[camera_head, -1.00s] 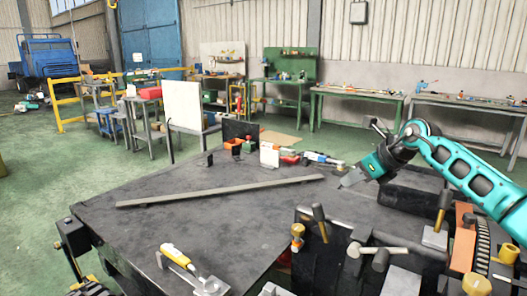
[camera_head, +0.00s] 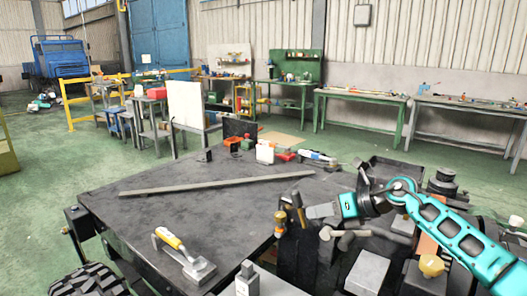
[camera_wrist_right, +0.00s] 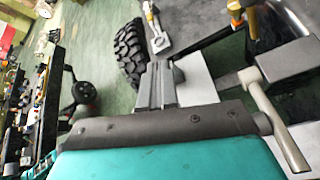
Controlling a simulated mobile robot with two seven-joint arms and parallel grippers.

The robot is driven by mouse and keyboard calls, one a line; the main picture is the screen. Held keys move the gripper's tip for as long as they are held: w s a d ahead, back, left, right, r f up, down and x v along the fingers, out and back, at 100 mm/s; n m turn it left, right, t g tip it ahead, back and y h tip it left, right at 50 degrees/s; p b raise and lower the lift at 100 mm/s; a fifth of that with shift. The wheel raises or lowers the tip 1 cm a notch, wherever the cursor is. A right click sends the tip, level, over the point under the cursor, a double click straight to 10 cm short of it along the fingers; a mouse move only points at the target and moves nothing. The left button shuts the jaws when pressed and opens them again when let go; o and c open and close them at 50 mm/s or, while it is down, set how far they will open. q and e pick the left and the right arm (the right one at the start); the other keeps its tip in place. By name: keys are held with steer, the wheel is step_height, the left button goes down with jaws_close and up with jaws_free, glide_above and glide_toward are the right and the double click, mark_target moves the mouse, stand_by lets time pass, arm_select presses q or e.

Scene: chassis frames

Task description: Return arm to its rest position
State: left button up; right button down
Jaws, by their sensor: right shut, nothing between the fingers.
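My right arm is teal and comes in from the right in the head view. Its grey right gripper (camera_head: 314,211) is shut and empty, pointing left above the tools at the right end of the dark table (camera_head: 225,205). In the right wrist view, the shut fingers (camera_wrist_right: 160,82) stand up from the teal wrist, nothing between them. My left gripper is not in view.
Hammers (camera_head: 346,236) and a tool with a wooden handle (camera_head: 297,203) stand close around the gripper. A long bar (camera_head: 215,183) and a yellow-handled tool (camera_head: 185,257) lie on the table. A tyre (camera_wrist_right: 129,54) shows in the wrist view.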

steer(key=s+a+f+m+t+y, duration=0.4)
steer(key=s+a+f+m+t, duration=0.4)
steer(key=m, duration=0.5)
steer(key=s+d+f+m+g+h, duration=0.1)
steer(key=s+d+f+m+h, duration=0.5)
steer(key=s+f+m, duration=0.3)
steer(key=s+d+f+m+g+h, duration=0.2)
steer(key=s+d+f+m+h, duration=0.4)
steer(key=s+m, duration=1)
step_height(320, 180, down, 4)
steer(key=shift+d+r+m+h, duration=0.3)
steer(key=shift+d+m, duration=0.3)
steer(key=shift+m, duration=0.4)
